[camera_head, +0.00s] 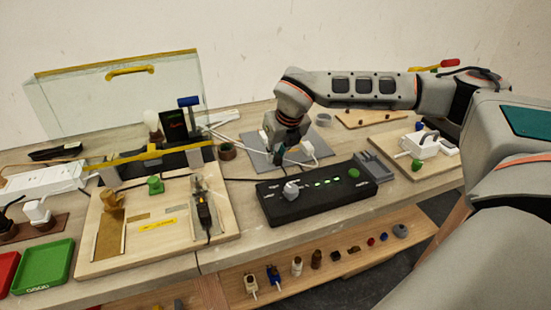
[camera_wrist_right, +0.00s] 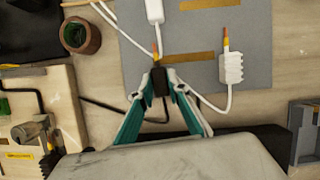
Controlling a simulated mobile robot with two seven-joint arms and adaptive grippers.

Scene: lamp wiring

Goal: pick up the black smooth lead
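The black smooth lead (camera_wrist_right: 160,84) has a dark plug-like end with an orange tip, seen in the right wrist view over the grey mat. Its black cable runs left and loops below the end. My right gripper (camera_wrist_right: 162,78) has its two fingertips close against both sides of that black end and appears shut on it. In the head view my right gripper (camera_head: 284,152) points down over the grey mat, and the lead's end there is mostly hidden. My left gripper is not in view.
A white ribbed lead (camera_wrist_right: 232,68) and a smooth white one (camera_wrist_right: 155,10) lie beside it on the grey mat (camera_wrist_right: 262,25). A wooden board (camera_head: 155,240) and a green tray (camera_head: 42,263) are to the left.

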